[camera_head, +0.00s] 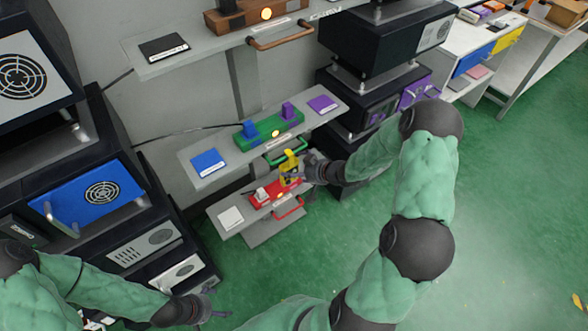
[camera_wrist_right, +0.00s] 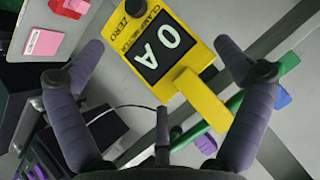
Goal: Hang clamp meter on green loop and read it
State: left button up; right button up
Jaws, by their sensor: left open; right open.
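The yellow clamp meter (camera_head: 288,166) is at the green loop (camera_head: 290,152) on the front of the middle shelf. In the right wrist view the clamp meter (camera_wrist_right: 188,62) shows a dark display reading "0 A". Its yellow jaw lies against the green loop (camera_wrist_right: 188,138); I cannot tell whether the jaw is closed around it. My right gripper (camera_head: 305,168) is beside the meter. In the wrist view the right gripper (camera_wrist_right: 160,48) is open, its fingers apart on either side of the meter. My left gripper (camera_head: 208,303) is open and empty at the lower left.
The green fixture (camera_head: 268,128) carries a blue and a purple lever. Below is a red fixture (camera_head: 265,192) with a red loop (camera_head: 288,208). Above is a brown fixture with a copper loop (camera_head: 280,36). Black cabinets stand either side.

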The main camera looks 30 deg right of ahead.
jog(key=v, duration=1)
jog(key=a+f+m+g, duration=0.2)
jog(key=a+f+g, duration=0.2)
jog(key=a+f, duration=1.05)
jog(key=s+a+f+g, duration=0.2)
jog(key=s+a+f, duration=0.1)
jog(key=s+a, duration=0.3)
jog(key=s+a+f+g, duration=0.3)
jog(key=s+a, duration=0.3)
jog(key=s, duration=0.2)
jog(key=shift+s+a+f+g, duration=0.3)
jog(key=shift+f, duration=0.35)
jog(key=shift+d, duration=0.15)
